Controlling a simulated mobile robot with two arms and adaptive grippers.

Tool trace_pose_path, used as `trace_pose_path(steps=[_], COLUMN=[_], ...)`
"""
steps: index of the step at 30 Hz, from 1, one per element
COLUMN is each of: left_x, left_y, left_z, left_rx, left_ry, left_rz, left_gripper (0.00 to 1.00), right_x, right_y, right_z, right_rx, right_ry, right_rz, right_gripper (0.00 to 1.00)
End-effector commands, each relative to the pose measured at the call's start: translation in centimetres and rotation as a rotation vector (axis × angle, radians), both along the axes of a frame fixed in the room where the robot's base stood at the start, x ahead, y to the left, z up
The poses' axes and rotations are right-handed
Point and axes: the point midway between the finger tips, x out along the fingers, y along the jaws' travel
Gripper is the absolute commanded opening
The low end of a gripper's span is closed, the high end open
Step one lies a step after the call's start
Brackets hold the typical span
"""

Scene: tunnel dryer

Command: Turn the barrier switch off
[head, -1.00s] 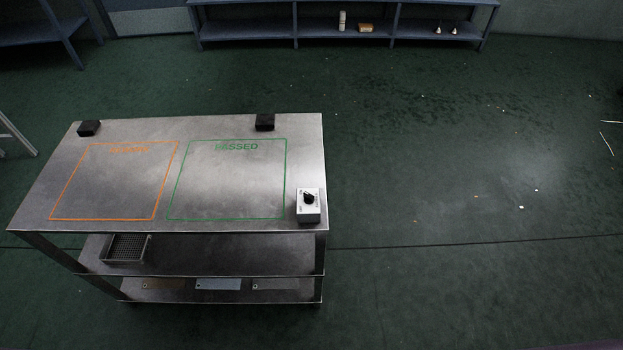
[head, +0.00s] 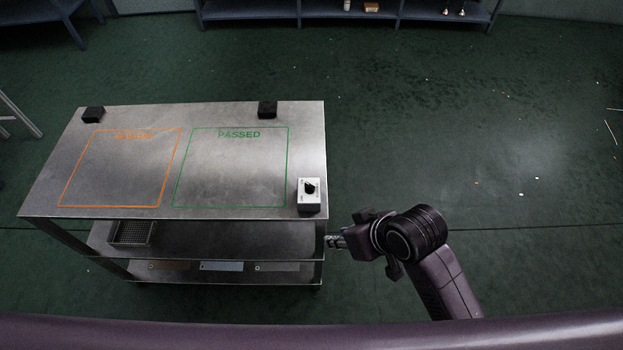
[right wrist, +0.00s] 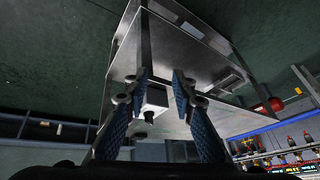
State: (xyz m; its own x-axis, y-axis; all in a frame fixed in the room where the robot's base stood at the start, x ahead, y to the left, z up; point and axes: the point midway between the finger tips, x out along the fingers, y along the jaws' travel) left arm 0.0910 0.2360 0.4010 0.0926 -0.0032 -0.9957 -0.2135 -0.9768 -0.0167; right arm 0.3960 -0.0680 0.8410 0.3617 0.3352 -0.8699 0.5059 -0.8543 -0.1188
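The barrier switch is a small light grey box (head: 309,195) with a black rotary knob (head: 310,188), at the near right corner of the metal table (head: 230,163). Its printed labels are too small to read. The box also shows in the right wrist view (right wrist: 157,97), seen between the fingers, with its dark knob (right wrist: 149,117). My right gripper (head: 334,241) is beside the table's near right corner, apart from the switch. In the right wrist view its two blue-padded fingers (right wrist: 161,82) are spread with nothing between them. My left gripper is not in view.
The table top has an orange outlined area (head: 120,168) and a green PASSED area (head: 231,167), both empty. Two black blocks (head: 93,114) (head: 267,108) stand at the back edge.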

Motion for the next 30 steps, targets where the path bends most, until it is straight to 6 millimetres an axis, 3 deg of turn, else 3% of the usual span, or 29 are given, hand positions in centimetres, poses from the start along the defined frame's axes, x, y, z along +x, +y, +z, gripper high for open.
trace_pose_path(steps=[6,11,21,30], left_x=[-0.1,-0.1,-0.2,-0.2], left_y=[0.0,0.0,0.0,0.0], left_z=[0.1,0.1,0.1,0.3], left_rx=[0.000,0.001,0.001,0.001], left_ry=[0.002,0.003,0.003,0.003], left_rz=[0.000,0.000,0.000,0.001], left_gripper=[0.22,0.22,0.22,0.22], right_x=[3.6,5.9,11.3,12.8], right_y=[5.1,6.8,4.9,4.2], right_z=[3.7,4.9,6.9,6.7], right_rx=[0.014,-0.020,-0.139,-0.164], right_ry=[-0.052,-0.051,-0.014,0.003], right_rz=[0.220,0.343,0.433,0.431], right_gripper=[0.24,0.24,0.24,0.24])
